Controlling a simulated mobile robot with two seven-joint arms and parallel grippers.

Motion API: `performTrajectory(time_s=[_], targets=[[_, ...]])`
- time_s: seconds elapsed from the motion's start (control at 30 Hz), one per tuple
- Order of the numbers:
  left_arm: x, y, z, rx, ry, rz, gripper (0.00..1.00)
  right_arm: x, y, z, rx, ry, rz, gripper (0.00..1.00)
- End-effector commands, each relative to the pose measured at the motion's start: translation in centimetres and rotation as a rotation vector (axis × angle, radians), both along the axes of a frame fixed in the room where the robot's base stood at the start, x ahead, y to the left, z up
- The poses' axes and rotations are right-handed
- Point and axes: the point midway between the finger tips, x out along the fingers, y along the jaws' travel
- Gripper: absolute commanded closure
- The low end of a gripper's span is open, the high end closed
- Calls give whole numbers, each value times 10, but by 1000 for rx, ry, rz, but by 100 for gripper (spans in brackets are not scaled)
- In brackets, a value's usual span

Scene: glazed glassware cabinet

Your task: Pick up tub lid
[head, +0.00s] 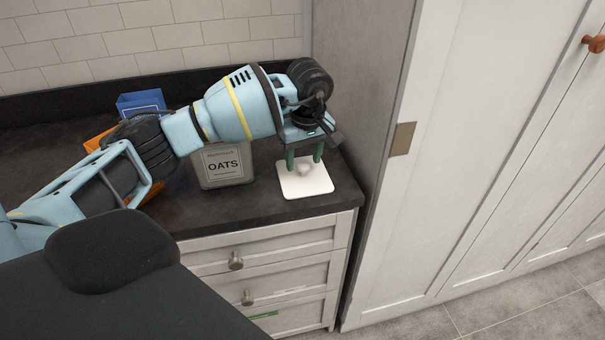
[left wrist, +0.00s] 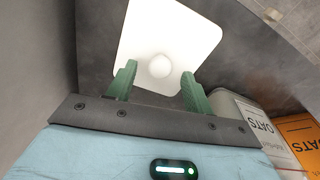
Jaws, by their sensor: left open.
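The tub lid (head: 305,182) is a white square with rounded corners and a round knob in its middle. It lies flat on the dark counter near the right end. My left gripper (head: 304,160) is just above it, pointing down, with its green fingers apart near the knob. In the left wrist view the lid (left wrist: 187,32) lies ahead of the open fingers (left wrist: 155,85), and the knob shows centred between and a little beyond their tips. Nothing is held. My right gripper is not in view.
A grey tub labelled OATS (head: 222,164) stands left of the lid. Behind my left arm are a blue box (head: 141,102) and a partly hidden orange packet (head: 97,140). A tall cabinet side (head: 358,90) rises close on the right. Drawers (head: 265,252) are below the counter.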

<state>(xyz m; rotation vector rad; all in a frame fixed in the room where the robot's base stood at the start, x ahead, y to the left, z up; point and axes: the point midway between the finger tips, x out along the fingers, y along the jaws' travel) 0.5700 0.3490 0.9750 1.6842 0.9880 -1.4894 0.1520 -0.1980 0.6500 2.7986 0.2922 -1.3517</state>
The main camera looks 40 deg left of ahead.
Motion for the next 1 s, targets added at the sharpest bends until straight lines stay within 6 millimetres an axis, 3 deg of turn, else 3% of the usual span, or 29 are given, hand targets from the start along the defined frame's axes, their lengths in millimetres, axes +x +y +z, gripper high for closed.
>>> performTrajectory(time_s=[0.1, 0.37, 0.73, 1.0], targets=[[0, 0, -10, 0, 2, -2, 48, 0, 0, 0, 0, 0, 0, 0], [1, 0, -12, -1, 1, -2, 48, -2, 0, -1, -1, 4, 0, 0], [1, 0, -12, -1, 1, -2, 96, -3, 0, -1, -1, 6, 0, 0], [1, 0, -11, -1, 1, -2, 96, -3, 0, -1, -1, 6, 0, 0]])
